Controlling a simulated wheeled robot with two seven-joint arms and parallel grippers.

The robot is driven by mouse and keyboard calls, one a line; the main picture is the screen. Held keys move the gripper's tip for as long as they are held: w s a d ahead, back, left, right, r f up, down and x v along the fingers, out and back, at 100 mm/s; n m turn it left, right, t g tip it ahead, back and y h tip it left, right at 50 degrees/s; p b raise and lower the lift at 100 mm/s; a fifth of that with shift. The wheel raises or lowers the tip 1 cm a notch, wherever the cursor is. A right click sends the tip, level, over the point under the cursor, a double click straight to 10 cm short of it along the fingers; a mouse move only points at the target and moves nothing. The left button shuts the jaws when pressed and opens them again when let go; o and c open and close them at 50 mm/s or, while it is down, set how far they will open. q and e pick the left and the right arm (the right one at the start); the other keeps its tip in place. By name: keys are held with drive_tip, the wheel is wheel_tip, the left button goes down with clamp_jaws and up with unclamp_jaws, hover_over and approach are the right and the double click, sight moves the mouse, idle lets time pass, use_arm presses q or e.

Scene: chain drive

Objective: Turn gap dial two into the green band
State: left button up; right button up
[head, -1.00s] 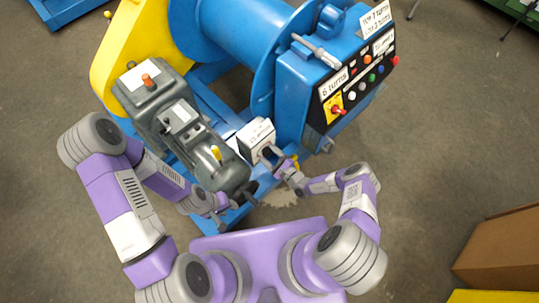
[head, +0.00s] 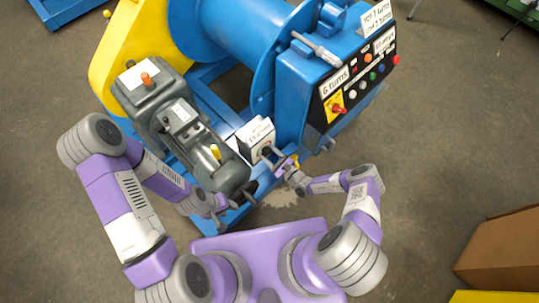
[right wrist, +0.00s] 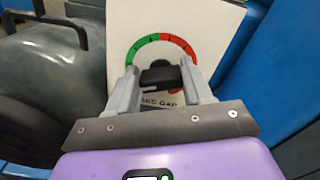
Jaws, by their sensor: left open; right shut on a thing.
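The gap dial is on the front of a white box (head: 256,133) between the grey motor and the blue cabinet. In the right wrist view its face (right wrist: 118,35) shows a scale arc, with a green band (right wrist: 143,46) on the left and a red band (right wrist: 180,44) on the right. My right gripper (right wrist: 160,80) is shut on the black dial knob (right wrist: 158,74), one finger on each side. The knob's pointer cannot be made out. The lettering below is partly hidden by the fingers. My left gripper (head: 222,212) is open, beside the lower end of the motor.
The grey motor (head: 185,130) stands close left of the dial box. A cardboard box (head: 505,255) is at the lower right.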

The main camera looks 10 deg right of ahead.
drive_tip(key=m+b, duration=0.1)
drive_tip(key=m, duration=0.4)
drive_tip(key=shift+w+d+f+m+b, duration=0.1)
drive_tip(key=shift+d+m+b, duration=0.05)
drive_tip(key=shift+m+b, duration=0.2)
drive_tip(key=m+b, duration=0.1)
drive_tip(key=m, duration=0.3)
drive_tip(key=shift+d+m, duration=0.1)
drive_tip(key=shift+m, duration=0.25)
drive_tip(key=shift+b, duration=0.3)
drive_tip(key=o, duration=1)
drive_tip(key=shift+o, duration=0.2)
drive_tip(key=p+v, duration=0.1)
drive_tip(key=v, duration=0.6)
drive_tip(key=shift+d+p, duration=0.15)
drive_tip(key=shift+p, duration=0.25)
